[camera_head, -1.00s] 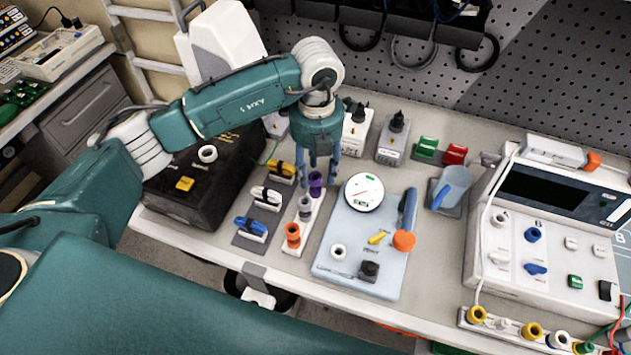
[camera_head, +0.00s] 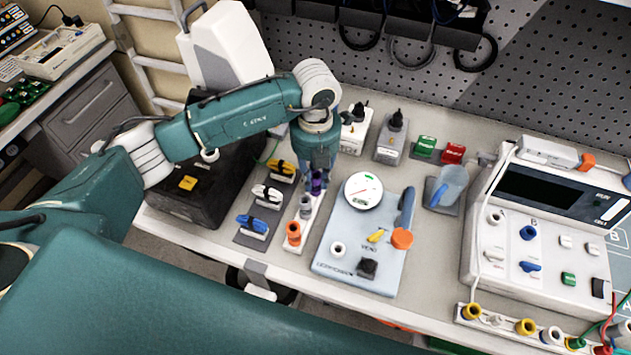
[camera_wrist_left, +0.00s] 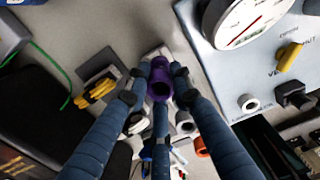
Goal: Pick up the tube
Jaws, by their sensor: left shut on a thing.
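The purple tube (camera_head: 318,182) stands in the far end of a narrow white rack (camera_head: 313,219). A grey tube (camera_head: 305,207) and an orange tube (camera_head: 293,233) stand nearer in the same rack. My left gripper (camera_head: 317,170) comes down from above and is shut on the purple tube. In the left wrist view the dark blue fingers close around the purple tube (camera_wrist_left: 160,80), whose open top shows between them. The tube's lower part is hidden. My right gripper is not in view.
A pale blue panel with a round gauge (camera_head: 363,191) lies just right of the rack. Coloured clips on a grey strip (camera_head: 248,238) lie left of it, beside a black box (camera_head: 180,205). A large white console (camera_head: 540,230) stands at the right.

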